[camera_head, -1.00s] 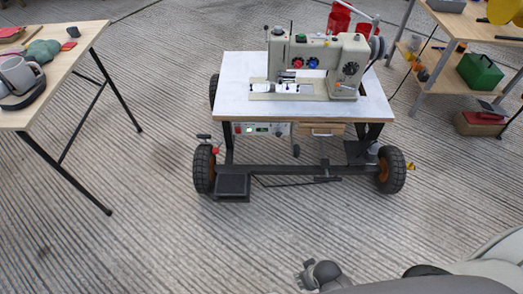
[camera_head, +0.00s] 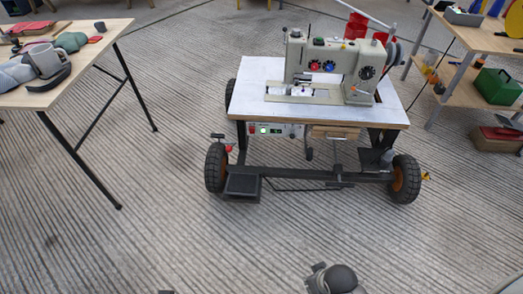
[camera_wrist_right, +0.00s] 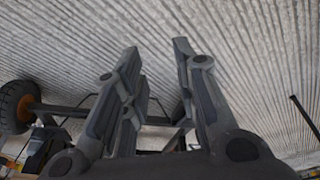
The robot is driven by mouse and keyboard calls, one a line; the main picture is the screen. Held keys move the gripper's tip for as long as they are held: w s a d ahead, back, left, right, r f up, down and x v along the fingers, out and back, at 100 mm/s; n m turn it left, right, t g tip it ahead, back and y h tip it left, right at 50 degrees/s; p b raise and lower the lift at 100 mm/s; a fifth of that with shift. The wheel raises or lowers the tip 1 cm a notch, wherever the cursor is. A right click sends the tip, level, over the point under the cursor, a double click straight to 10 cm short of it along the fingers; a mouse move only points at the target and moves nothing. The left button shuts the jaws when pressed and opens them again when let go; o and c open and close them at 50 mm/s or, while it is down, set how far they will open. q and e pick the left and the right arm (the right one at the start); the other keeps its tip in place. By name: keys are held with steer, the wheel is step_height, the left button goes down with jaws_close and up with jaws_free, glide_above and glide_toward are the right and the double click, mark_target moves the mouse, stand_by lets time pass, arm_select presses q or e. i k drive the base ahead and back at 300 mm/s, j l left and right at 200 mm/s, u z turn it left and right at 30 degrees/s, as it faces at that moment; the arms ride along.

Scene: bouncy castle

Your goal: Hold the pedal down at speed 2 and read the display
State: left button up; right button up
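The sewing machine (camera_head: 335,68) stands on a white-topped wheeled cart (camera_head: 250,98). The black flat pedal (camera_head: 242,187) sits low at the cart's front left, beside the left front wheel. The green-lit display (camera_head: 264,130) is on a control panel under the tabletop's left side; its characters are too small to read. My right gripper (camera_head: 318,268) shows at the bottom edge, well in front of the cart and apart from the pedal. In the right wrist view its two fingers (camera_wrist_right: 157,50) are spread with nothing between them. Only a dark tip at the bottom edge may be my left gripper (camera_head: 166,292).
A shelf unit (camera_head: 462,82) with a green box (camera_head: 496,87) stands at right. Wheels (camera_head: 216,167) flank the cart's low bar. The ribbed floor (camera_head: 240,240) in front is clear.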

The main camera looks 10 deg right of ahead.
mark_target(241, 184)
steer(key=i+j+z, duration=0.3)
steer(key=i+j, duration=0.2)
steer(key=j, duration=0.25)
steer(key=i+j+z, duration=0.1)
steer(key=j, duration=0.3)
steer(key=i+j+z, duration=0.15)
steer(key=i+j, duration=0.15)
steer(key=j, duration=0.1)
